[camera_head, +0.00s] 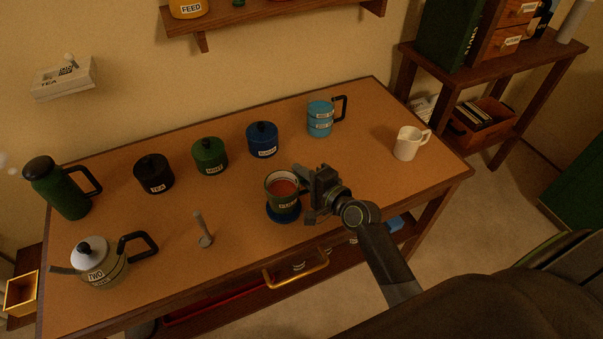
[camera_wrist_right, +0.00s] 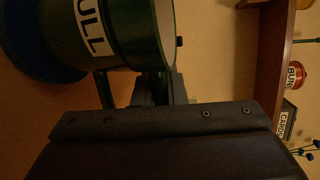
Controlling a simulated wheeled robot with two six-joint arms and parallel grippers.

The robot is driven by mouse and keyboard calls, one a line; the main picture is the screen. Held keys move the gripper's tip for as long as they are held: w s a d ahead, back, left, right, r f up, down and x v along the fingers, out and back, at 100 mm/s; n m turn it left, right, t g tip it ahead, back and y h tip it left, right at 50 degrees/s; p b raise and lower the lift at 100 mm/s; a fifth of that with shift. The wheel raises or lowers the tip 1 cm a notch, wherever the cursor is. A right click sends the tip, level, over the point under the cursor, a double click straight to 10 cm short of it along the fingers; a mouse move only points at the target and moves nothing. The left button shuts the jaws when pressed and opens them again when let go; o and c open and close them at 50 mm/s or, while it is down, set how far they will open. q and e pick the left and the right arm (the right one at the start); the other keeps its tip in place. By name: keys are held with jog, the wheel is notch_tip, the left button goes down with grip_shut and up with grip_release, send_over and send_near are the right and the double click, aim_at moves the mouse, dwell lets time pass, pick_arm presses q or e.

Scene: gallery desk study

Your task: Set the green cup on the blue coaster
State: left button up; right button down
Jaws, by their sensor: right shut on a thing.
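The green cup (camera_head: 285,206), with a pale label and reddish contents, stands upright directly over the blue coaster (camera_head: 284,218). Part of the coaster's rim shows around the cup's base; I cannot tell for sure whether the base touches it. My right gripper (camera_head: 308,188) is at the cup's right side and shut on it. In the right wrist view, the cup (camera_wrist_right: 125,40) shows large letters "ULL", with the coaster (camera_wrist_right: 22,55) at its base and my right gripper's dark fingers (camera_wrist_right: 158,90) at its side. My left gripper is not in view.
Black (camera_head: 154,174), green (camera_head: 209,156) and blue (camera_head: 262,140) canisters stand behind.

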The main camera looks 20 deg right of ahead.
jog(key=shift+f+b, duration=0.45)
jog(key=shift+f, duration=0.1)
jog(key=c, duration=1.4)
grip_release()
jog(key=shift+f+v, duration=0.2)
jog(key=shift+v, duration=1.1)
jog(key=shift+f+v, duration=0.25)
jog(key=shift+v, duration=1.1)
jog(key=shift+f+v, duration=0.2)
jog(key=shift+v, duration=1.1)
jog(key=shift+s, duration=0.15)
